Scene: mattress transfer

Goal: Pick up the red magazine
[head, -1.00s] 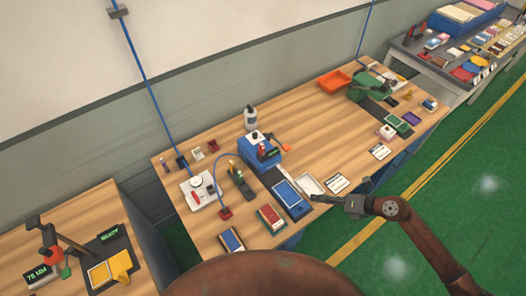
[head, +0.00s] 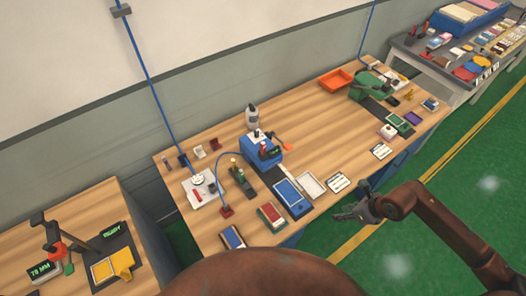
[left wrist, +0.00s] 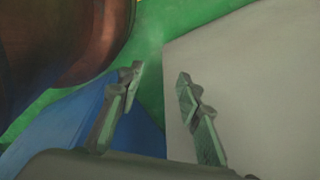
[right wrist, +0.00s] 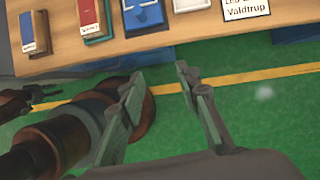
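The red magazine (head: 271,215) appears to be the red, flat item with a pale label at the table's front edge, between a blue item and a blue-screened device. It also shows at the top of the right wrist view (right wrist: 90,15). My right gripper (head: 351,203) is open and empty, off the table's front edge, to the right of the red item and apart from it. Its spread fingers show in the right wrist view (right wrist: 160,77). My left gripper (left wrist: 160,75) is open and empty in the left wrist view; it is not visible in the head view.
The blue item (head: 232,238) lies left of the red one. The blue-screened device (head: 289,195) and a white tray (head: 311,184) lie to its right. A white card (head: 338,181) lies near the edge. Green floor (head: 400,265) is open in front.

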